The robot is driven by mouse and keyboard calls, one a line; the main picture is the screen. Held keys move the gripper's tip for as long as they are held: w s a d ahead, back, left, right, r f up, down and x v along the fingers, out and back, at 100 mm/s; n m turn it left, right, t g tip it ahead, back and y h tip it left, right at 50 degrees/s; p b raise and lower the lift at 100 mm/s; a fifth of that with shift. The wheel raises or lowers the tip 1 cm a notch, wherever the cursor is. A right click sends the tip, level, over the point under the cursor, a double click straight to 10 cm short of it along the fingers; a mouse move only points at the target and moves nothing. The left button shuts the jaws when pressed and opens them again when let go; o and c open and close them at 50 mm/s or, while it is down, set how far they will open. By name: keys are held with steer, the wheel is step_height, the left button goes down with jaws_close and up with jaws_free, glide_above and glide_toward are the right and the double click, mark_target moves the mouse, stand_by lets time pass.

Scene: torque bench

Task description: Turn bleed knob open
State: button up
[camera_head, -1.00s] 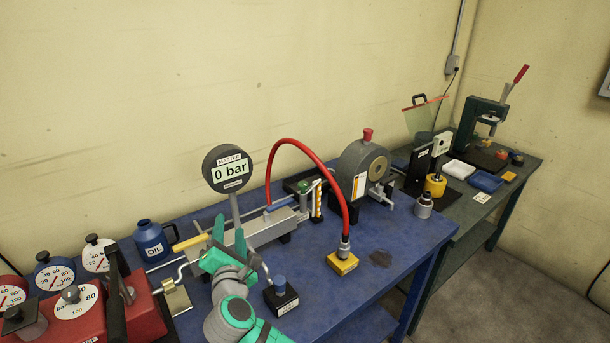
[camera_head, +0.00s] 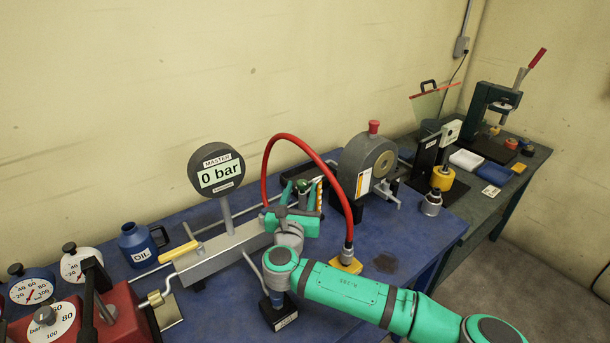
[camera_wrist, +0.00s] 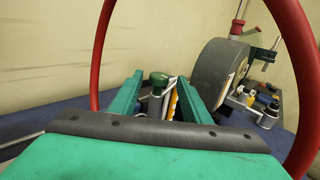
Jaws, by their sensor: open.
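A green-capped knob (camera_head: 302,184) on a grey post, which I take for the bleed knob, stands at the far end of the grey pump (camera_head: 222,251). My gripper (camera_head: 301,194) is open at that end of the pump and partly hides the knob and post. In the wrist view the knob (camera_wrist: 159,79) shows between and beyond the two green fingers of my gripper (camera_wrist: 160,88). I see no contact with it. The master gauge (camera_head: 217,170) on the pump reads 0 bar.
The red hose (camera_head: 266,165) arches around my gripper, close by on both sides in the wrist view. A large grey round device (camera_head: 355,160) stands just right. A yellow-striped rod stands beside the knob. An oil can (camera_head: 138,245) and red gauge unit are at left.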

mark_target(304, 181)
steer(key=w, duration=0.5)
steer(key=w+d, duration=0.1)
steer(key=w, duration=0.1)
steer(key=shift+w, duration=0.15)
steer(key=shift+d, duration=0.15)
steer(key=c, duration=1)
